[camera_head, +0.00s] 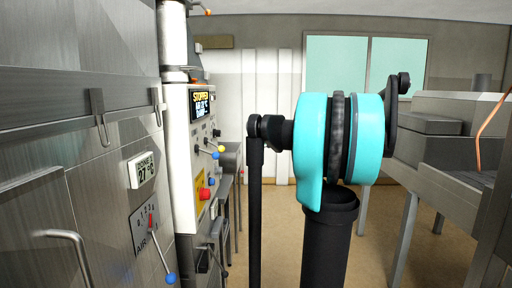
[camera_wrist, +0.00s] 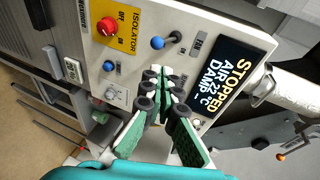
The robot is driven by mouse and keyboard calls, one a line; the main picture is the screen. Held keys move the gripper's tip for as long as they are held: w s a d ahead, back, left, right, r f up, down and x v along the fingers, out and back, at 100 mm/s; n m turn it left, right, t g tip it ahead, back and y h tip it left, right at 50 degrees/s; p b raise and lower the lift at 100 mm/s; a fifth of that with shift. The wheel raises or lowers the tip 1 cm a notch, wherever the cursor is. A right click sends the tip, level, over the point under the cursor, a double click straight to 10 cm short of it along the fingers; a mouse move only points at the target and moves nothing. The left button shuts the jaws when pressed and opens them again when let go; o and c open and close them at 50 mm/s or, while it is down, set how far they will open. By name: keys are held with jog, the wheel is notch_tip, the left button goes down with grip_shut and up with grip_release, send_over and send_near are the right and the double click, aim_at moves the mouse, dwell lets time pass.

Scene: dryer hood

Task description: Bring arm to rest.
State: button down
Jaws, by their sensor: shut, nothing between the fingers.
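My gripper (camera_wrist: 160,76) shows in the wrist view with its green-padded fingers drawn together and nothing between them. It is in front of the light control panel (camera_wrist: 130,76); I cannot tell whether it touches the panel. My teal and black arm stands raised in the middle of the head view. The gripper itself cannot be made out there. The panel's dark display (camera_wrist: 227,76) reads STOPPED, AIR 22 °C and DAMP; this display (camera_head: 201,104) also shows in the head view.
A red isolator knob (camera_wrist: 107,26) and a blue-knobbed lever (camera_wrist: 165,42) stick out from the panel. A metal hood wall (camera_head: 85,150) with an air lever (camera_head: 160,254) stands close on the left. A metal bench (camera_head: 447,185) stands on the right. Bare floor (camera_head: 425,262) shows between.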

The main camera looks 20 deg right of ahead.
jog(key=s+a+f+n+g+h, duration=0.1)
jog(key=s+a+f+h, duration=0.3)
jog(key=f, duration=0.7)
jog(key=s+a+f+n+g+h, duration=0.1)
jog(key=s+a+f+h, duration=0.1)
jog(key=s+f, duration=0.65)
jog(key=s+a+f+n+g+h, duration=0.1)
jog(key=s+a+f+g+h, duration=0.2)
jog(key=f, duration=1)
jog(key=s+d+f+n+t+h, duration=0.2)
jog(key=s+f+h, duration=0.2)
jog(key=s+f, duration=0.5)
jog(key=shift+s+d+f, duration=0.25)
jog(key=shift+d+f, duration=0.1)
jog(key=shift+f, duration=0.25)
jog(key=c, duration=2.3)
grip_release()
